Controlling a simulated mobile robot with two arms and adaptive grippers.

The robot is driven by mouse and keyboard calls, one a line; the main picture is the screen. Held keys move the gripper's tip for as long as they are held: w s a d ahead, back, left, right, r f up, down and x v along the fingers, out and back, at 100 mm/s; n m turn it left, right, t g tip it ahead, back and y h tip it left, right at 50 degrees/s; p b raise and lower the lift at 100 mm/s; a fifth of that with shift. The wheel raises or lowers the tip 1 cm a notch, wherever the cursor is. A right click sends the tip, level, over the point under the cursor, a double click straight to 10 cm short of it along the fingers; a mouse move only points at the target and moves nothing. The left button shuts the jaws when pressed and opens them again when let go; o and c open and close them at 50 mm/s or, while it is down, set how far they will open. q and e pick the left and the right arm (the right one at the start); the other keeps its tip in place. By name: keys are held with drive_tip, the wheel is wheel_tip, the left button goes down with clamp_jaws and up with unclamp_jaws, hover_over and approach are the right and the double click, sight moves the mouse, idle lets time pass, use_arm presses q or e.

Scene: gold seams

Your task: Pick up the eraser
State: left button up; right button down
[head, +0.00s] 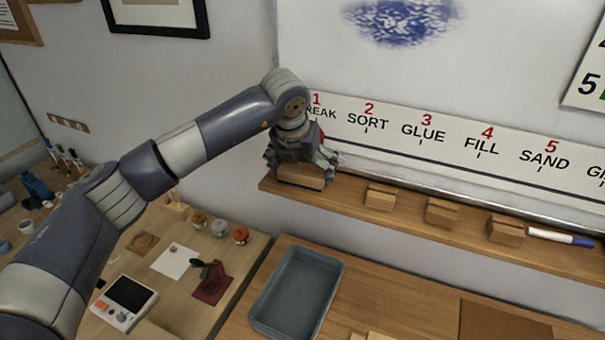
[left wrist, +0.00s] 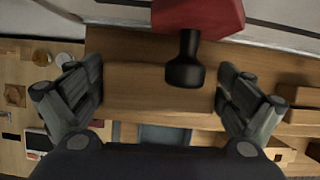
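My left gripper (head: 302,172) is at the left end of the wooden ledge under the whiteboard. In the left wrist view its fingers (left wrist: 158,95) are apart, one on each side of a wooden block (left wrist: 150,95); contact cannot be told. A red body with a black knob (left wrist: 195,15), possibly the eraser, lies at the top of the left wrist view. Its knob overlaps the block in the picture and sits between the fingers' lines. In the head view only a bit of red (head: 319,134) shows behind the gripper. My right gripper is not in view.
Several wooden blocks, such as the nearest one (head: 380,197), and a marker (head: 561,237) lie along the ledge (head: 340,192). The whiteboard (head: 420,70) rises behind. Below are a grey tray (head: 335,285), a red stand (head: 212,283) and a white device (head: 124,303).

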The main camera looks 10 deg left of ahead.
sight(307, 167)
use_arm(q)
drive_tip(key=c, duration=0.3)
drive_tip(key=shift+c, duration=0.2)
drive_tip(key=shift+w+r+b, duration=0.1)
drive_tip(key=shift+r+b, duration=0.65)
drive_tip(key=shift+b, duration=0.05)
drive_tip(key=shift+s+d+r+b, duration=0.35)
drive_tip(key=shift+s+r+b, duration=0.15)
drive_tip(key=shift+r+b, duration=0.4)
drive_tip(key=s+d+r+b, duration=0.1)
drive_tip(key=s+d+b, duration=0.5)
drive_tip(key=s, duration=0.7)
drive_tip(key=shift+s+d+r, duration=0.15)
drive_tip(key=shift+d+r, duration=0.2)
drive_tip(key=shift+d, duration=0.15)
